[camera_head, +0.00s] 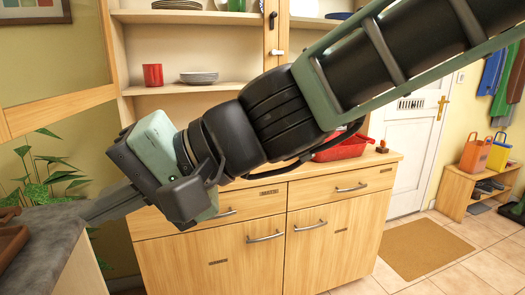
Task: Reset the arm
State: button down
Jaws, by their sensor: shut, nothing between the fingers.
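My arm reaches across the view from the upper right, and my gripper (90,212) points to the lower left. Its fingers are together with nothing between them. The fingertips overlap the edge of a grey worktop (48,228) in the picture; I cannot tell whether they touch it. The arm hides part of the wooden cupboard behind it. No sink shows in this view.
A wooden cupboard (250,255) stands behind my arm. A red cup (153,75) and stacked plates (199,77) sit on its shelf. A red basket (345,147) is on its counter. A doormat (424,250) lies before a white door (412,135). The right floor is mostly clear.

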jog(key=s+d+f+n+h+p, duration=0.1)
jog(key=d+f+h, duration=0.3)
jog(key=d, duration=0.6)
jog(key=s+d+f+n+t+h+p, duration=0.1)
jog(key=d+f+h, duration=0.3)
jog(key=d, duration=0.6)
jog(key=s+d+f+n+h+p, duration=0.2)
jog(key=d+f+h, duration=0.2)
jog(key=d, duration=0.6)
jog(key=shift+s+d+f+t, duration=0.3)
jog(key=shift+d+f+t, duration=0.1)
jog(key=shift+f, duration=0.3)
